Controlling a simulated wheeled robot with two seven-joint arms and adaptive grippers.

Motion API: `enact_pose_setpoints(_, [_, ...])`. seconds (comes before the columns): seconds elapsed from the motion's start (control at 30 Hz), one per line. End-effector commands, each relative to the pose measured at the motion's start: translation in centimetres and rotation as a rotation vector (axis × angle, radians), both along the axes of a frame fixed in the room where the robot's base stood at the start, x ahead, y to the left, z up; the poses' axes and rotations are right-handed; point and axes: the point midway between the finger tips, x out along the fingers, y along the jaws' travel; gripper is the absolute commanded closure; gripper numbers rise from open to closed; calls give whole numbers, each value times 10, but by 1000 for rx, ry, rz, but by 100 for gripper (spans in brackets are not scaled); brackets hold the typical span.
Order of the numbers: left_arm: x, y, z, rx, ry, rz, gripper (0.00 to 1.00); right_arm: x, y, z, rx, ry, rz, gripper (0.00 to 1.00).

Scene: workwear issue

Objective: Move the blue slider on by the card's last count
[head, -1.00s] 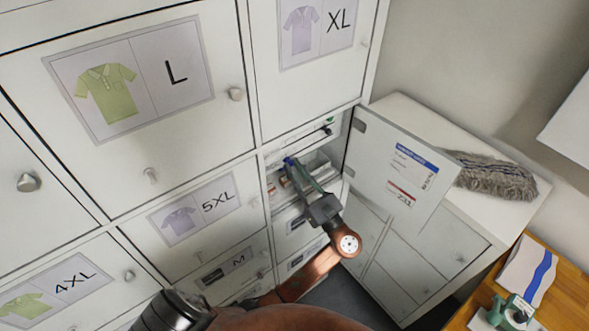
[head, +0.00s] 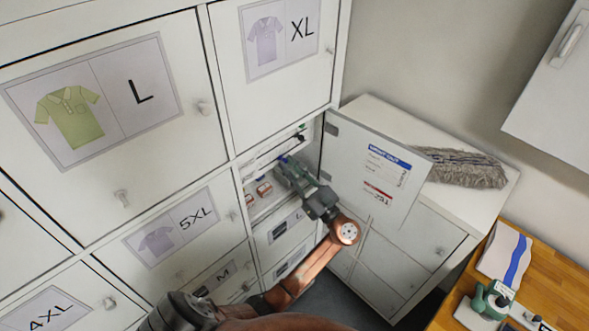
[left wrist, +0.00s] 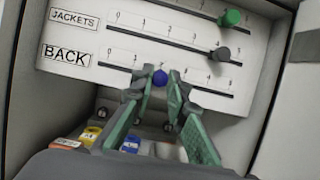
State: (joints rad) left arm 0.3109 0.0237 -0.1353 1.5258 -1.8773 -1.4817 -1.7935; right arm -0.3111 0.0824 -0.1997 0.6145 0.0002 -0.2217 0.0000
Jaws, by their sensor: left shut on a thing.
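The blue slider (left wrist: 160,77) is a round knob on the lowest track, labelled BACK (left wrist: 68,56), in the left wrist view. It sits near the mark 2. My left gripper (left wrist: 158,75) has a finger on each side of the knob and is shut on it. In the head view the left gripper (head: 286,166) reaches into the open compartment. The card (head: 388,172) is on the inside of the open door, with a blue header and a red strip; its small print is hard to read. My right gripper is not in view.
A dark grey knob (left wrist: 220,53) sits near 4 on the JACKETS track, with a green knob (left wrist: 230,18) above it. The open door (head: 345,140) stands right of my gripper. A grey mop head (head: 465,168) lies on the low cabinet.

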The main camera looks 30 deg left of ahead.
Motion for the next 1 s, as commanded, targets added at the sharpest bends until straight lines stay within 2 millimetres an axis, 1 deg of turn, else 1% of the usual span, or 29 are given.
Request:
enact_pose_setpoints(0.17, [0, 0, 0, 0, 0, 0, 100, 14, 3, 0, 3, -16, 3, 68])
enact_pose_setpoints(0.2, [0, 0, 0, 0, 0, 0, 85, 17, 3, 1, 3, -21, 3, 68])
enact_pose_setpoints(0.3, [0, -1, 0, 0, 0, -1, 78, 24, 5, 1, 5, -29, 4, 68])
enact_pose_setpoints(0.43, [0, -1, 0, 0, 0, -2, 69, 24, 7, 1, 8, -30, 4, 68])
enact_pose_setpoints(0.63, [1, -1, 0, 0, 0, -3, 68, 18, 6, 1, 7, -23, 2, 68])
enact_pose_setpoints(0.7, [1, -2, 0, 0, 0, -3, 68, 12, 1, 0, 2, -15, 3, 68])
enact_pose_setpoints(0.77, [0, -4, -1, -1, 0, -3, 68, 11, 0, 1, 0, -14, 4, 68])
enact_pose_setpoints(0.87, [-1, -12, -5, -2, 2, -5, 68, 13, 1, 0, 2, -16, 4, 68])
enact_pose_setpoints(1.0, [-7, -35, -15, -2, 3, -5, 68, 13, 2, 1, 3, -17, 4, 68])
